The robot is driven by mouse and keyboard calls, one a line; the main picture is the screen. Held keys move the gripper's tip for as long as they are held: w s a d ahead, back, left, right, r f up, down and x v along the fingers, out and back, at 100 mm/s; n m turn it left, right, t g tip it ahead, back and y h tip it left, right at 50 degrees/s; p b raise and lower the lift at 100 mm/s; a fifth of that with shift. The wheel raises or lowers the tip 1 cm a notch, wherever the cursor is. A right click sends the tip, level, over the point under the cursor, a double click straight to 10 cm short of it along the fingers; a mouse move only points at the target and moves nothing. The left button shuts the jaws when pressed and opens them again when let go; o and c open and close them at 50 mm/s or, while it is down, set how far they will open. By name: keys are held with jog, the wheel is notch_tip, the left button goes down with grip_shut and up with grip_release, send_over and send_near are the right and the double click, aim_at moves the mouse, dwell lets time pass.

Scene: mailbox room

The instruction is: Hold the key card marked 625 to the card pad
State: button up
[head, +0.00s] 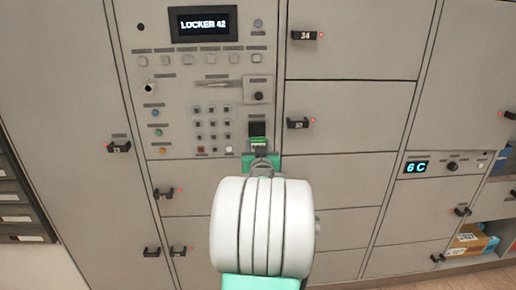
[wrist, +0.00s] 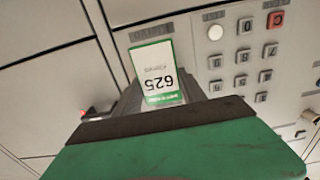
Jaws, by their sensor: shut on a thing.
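The key card marked 625 (wrist: 156,70) is white with green bands, and its print appears upside down in the wrist view. My gripper (wrist: 163,98) is shut on the card's near end, and the card's far end points at the panel. In the head view my gripper (head: 260,160) is in front of the panel, just below a dark square (head: 257,128) that looks like the card pad. The card's green edge shows just under that square. In the wrist view the card hides the pad. I cannot tell whether card and pad touch.
The keypad (head: 211,125) is left of the pad, with a white button (head: 228,150) close by. A screen (head: 203,23) above reads LOCKER 42. Locker doors with black handles (head: 298,123) surround the panel. Boxes (head: 470,240) lie in an open compartment at the lower right.

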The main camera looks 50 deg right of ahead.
jog(key=b+v, duration=0.2)
jog(key=v, duration=0.7)
jog(key=shift+s+a+b, duration=0.2)
jog(key=shift+b, duration=0.2)
jog(key=shift+r, duration=0.1)
